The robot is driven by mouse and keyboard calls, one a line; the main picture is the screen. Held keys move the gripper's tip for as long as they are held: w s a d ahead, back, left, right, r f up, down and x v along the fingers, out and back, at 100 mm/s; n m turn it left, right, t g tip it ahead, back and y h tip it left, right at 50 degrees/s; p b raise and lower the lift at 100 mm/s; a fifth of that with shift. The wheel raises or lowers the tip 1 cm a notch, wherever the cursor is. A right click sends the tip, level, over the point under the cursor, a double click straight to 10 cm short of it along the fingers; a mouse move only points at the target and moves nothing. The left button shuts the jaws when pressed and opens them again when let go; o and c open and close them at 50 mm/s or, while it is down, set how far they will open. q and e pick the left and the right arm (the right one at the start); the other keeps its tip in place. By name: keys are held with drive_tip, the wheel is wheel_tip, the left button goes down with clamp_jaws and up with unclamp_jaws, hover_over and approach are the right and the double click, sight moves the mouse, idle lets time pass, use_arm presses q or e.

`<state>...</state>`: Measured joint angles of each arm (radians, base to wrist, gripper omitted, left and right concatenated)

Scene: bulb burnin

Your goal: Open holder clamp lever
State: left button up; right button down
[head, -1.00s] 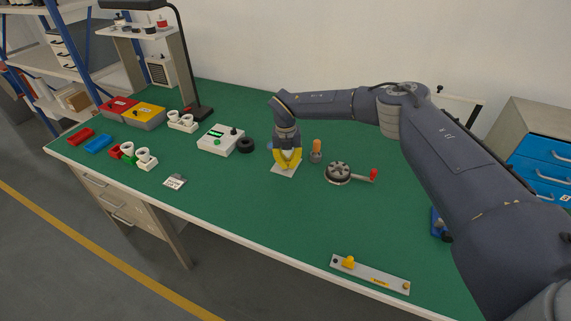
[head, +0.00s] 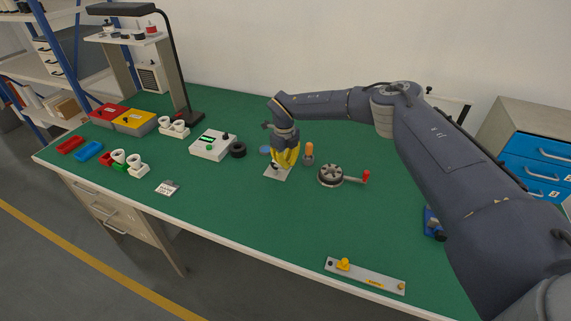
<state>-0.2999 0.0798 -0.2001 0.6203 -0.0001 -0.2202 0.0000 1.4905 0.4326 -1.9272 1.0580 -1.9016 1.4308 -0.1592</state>
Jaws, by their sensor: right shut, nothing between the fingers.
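My right gripper (head: 285,157), with yellow fingers, points down over a small pale plate (head: 277,175) near the middle of the green bench. It is shut and holds nothing. A small dark part shows on the plate beside the fingertips; the fingers hide the rest, and I cannot tell if they touch it. A round dark fixture (head: 330,175) with a red-tipped lever (head: 365,176) stands to the right of the gripper, apart from it. The lever sticks out to the right. I cannot tell for sure which part is the holder clamp. My left gripper is out of view.
An orange-topped piece (head: 309,153) stands close right of the gripper. A white box with a green display (head: 211,145) and a black ring (head: 238,150) are to the left. A grey bar with a yellow knob (head: 365,275) lies at the front edge. The bench's front middle is clear.

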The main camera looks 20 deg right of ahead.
drive_tip(key=shift+w, duration=0.1)
idle(0.3)
drive_tip(key=c, duration=2.2)
unclamp_jaws()
drive_tip(key=c, duration=1.3)
unclamp_jaws()
drive_tip(key=shift+c, duration=0.2)
wheel_tip(320, 180, up, 12)
drive_tip(key=shift+a, duration=0.25)
